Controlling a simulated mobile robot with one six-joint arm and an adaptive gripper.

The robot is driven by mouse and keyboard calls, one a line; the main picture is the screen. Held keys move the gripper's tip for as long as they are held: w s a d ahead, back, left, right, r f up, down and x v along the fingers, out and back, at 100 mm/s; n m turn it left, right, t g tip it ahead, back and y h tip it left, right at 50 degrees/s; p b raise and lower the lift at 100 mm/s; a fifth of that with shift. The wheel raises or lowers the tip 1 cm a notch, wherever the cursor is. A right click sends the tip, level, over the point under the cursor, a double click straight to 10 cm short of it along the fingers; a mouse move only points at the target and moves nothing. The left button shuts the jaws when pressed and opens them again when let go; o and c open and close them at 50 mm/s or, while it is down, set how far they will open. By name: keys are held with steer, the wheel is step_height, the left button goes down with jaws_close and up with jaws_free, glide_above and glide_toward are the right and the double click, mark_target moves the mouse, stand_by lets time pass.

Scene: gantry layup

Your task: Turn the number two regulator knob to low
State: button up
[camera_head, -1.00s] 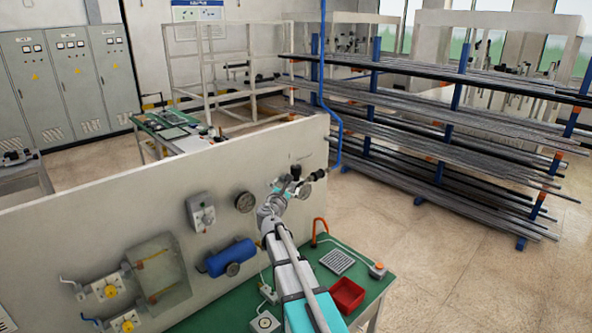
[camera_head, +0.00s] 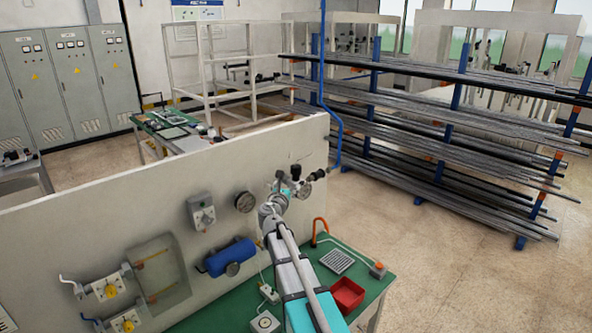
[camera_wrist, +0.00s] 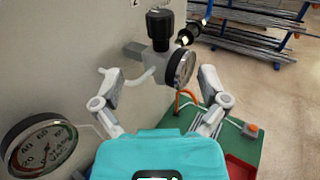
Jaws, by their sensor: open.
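In the wrist view a regulator stands out from the pale panel, with a black knob (camera_wrist: 160,23) on top of its grey body (camera_wrist: 158,62). A round dial gauge (camera_wrist: 181,68) faces right on it. I cannot read a number or a low mark on the knob. My gripper (camera_wrist: 160,75) is open, one finger on each side of the regulator in the picture, with nothing held. The fingers appear below the knob and apart from it. In the head view the regulator (camera_head: 295,173) is small at the panel's right end, and my gripper (camera_head: 273,205) is close in front of it.
A large pressure gauge (camera_wrist: 40,146) is on the panel at lower left. Below is a green bench (camera_head: 225,310) with a red tray (camera_head: 347,294) and an orange hook-shaped pipe (camera_head: 320,228). A blue cylinder (camera_head: 232,257) juts from the panel. Pipe racks (camera_head: 440,150) stand behind, beyond open floor.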

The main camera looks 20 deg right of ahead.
mark_target(295, 171)
steer(key=x, duration=1.3)
steer(key=shift+w, duration=0.15)
steer(key=c, duration=1.2)
